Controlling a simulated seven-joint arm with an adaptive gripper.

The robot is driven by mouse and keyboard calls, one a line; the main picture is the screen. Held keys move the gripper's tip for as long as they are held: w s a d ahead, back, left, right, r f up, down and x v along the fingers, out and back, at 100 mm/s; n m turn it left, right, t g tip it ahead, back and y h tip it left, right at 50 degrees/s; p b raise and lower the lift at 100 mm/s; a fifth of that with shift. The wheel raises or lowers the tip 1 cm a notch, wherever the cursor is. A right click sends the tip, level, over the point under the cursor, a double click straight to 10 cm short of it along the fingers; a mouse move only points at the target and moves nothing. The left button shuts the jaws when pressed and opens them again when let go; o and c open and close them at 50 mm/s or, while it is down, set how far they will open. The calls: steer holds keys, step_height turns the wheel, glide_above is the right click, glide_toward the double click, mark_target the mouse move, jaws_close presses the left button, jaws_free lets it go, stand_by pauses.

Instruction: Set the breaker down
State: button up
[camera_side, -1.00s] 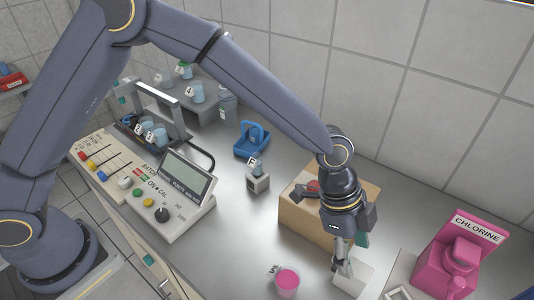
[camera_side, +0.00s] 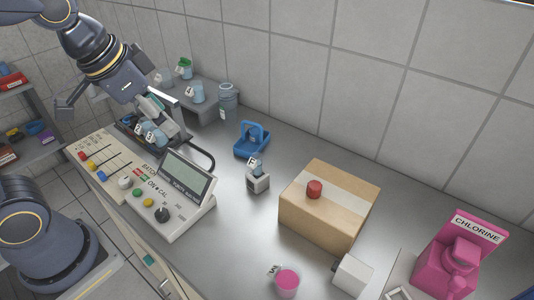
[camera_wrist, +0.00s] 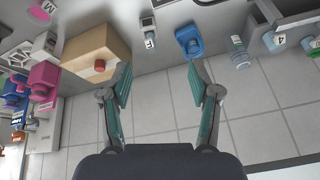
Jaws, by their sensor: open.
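I cannot tell which thing is the breaker. A small beaker of pink liquid (camera_side: 287,281) with a tag stands upright near the front of the bench. A red cap-like piece (camera_side: 314,189) lies on the cardboard box (camera_side: 325,228); it also shows in the wrist view (camera_wrist: 99,66). My gripper (camera_side: 150,104) is at the upper left, above the rack of tagged beakers behind the control panel. In the wrist view my gripper (camera_wrist: 159,74) has its fingers wide apart, with nothing between them.
The control panel (camera_side: 185,185) stands at the left. A tagged beaker sits on a small grey block (camera_side: 258,183), near a blue holder (camera_side: 252,139). A white block (camera_side: 351,273) and the pink chlorine bottle (camera_side: 455,262) are at the right.

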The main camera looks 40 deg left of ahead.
steer(key=s+a+n, duration=0.3)
steer(key=s, duration=0.2)
steer(key=shift+a+f+t, duration=0.25)
steer(key=shift+f+t, duration=0.05)
stand_by(0.9)
